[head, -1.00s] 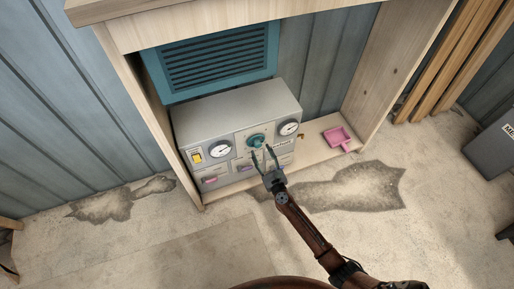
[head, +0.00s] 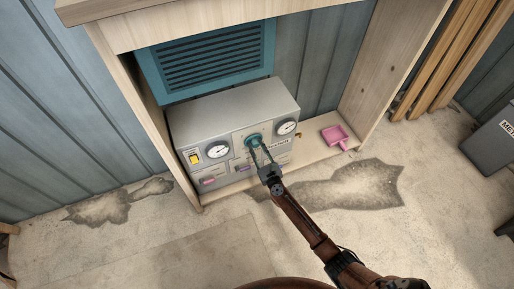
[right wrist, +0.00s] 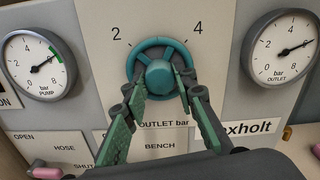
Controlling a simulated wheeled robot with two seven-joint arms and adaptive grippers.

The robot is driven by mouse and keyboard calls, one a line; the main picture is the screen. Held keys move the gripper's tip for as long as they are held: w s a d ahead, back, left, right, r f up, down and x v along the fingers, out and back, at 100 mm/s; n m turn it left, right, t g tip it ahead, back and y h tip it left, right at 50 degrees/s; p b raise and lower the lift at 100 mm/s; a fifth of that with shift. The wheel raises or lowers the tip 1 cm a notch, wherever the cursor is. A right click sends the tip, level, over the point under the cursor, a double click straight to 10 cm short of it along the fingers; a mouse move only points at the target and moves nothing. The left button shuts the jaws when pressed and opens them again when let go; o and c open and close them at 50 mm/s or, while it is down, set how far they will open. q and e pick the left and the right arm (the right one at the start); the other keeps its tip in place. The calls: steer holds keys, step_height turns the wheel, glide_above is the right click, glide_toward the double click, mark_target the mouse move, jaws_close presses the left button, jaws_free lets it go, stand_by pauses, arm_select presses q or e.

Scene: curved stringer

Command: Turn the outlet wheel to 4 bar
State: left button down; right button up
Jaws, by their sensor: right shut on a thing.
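The teal outlet wheel (head: 253,140) is on the front of a grey box under the bench. In the right wrist view the wheel (right wrist: 160,64) sits below the printed marks 2 and 4. My right gripper (head: 259,152) is shut on the wheel, its green-padded fingers reaching its lower part from both sides of the hub. The outlet gauge (right wrist: 282,48) is right of the wheel; its needle points to the upper right, between 4 and 8. My left gripper is not in view.
The pump gauge (right wrist: 38,64) is left of the wheel, its needle near a green band. A yellow switch (head: 194,158) and pink handles (head: 207,181) are on the box. A pink dustpan (head: 337,136) lies on the shelf to the right. Wooden panels flank the box.

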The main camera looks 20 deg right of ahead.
steer(key=c, duration=0.4)
steer(key=shift+o, duration=0.2)
steer(key=shift+n, duration=0.3)
